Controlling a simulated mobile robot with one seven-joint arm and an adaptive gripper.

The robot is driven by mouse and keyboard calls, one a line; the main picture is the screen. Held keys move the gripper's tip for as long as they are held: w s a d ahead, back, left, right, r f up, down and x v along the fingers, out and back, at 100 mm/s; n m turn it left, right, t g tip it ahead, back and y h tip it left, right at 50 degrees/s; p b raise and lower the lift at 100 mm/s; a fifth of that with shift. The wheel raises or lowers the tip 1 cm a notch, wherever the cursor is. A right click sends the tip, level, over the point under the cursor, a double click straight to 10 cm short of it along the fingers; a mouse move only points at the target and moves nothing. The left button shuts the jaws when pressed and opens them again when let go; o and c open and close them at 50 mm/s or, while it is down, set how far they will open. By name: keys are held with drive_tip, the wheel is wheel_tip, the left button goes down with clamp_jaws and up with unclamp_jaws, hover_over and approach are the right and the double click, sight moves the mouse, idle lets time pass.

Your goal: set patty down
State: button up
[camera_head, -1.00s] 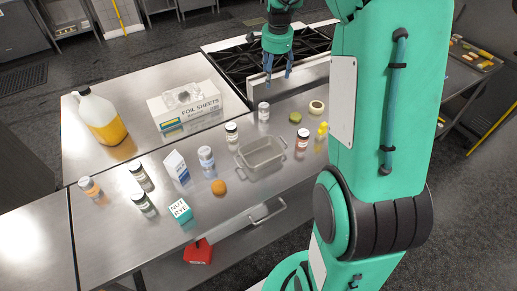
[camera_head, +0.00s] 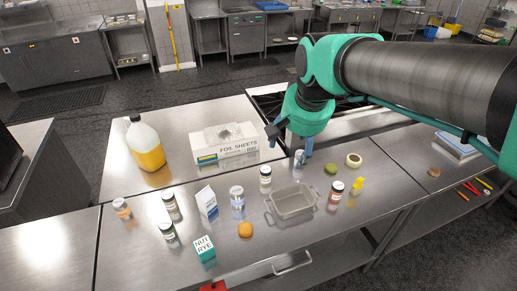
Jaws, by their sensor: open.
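A small brown round piece that looks like the patty (camera_head: 434,172) lies flat on the right part of the steel counter, apart from my gripper. My gripper (camera_head: 290,147) is open, with its two blue-grey fingers spread and nothing visible between them. It is over the back of the counter, close to a small white-labelled jar (camera_head: 299,161), which a finger partly overlaps in this view. I cannot tell whether they touch.
A grey metal pan (camera_head: 292,201) stands mid-counter among several jars, an orange round item (camera_head: 245,230), a carton (camera_head: 206,203) and a green-white box (camera_head: 204,248). A foil sheets box (camera_head: 226,146) and yellow jug (camera_head: 146,146) stand behind.

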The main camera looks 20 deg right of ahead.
drive_tip(key=s+a+f+n, duration=0.1)
drive_tip(key=s+a+n, duration=0.2)
drive_tip(key=s, duration=0.4)
drive_tip(key=s+a+f+n+t, duration=0.1)
drive_tip(key=s+a+n, duration=0.2)
drive_tip(key=s, duration=0.4)
drive_tip(key=shift+s+a+f+y, duration=0.25)
drive_tip(key=shift+a+f+y, duration=0.05)
wheel_tip(320, 180, down, 7)
drive_tip(key=b, duration=0.7)
drive_tip(key=shift+f, duration=0.2)
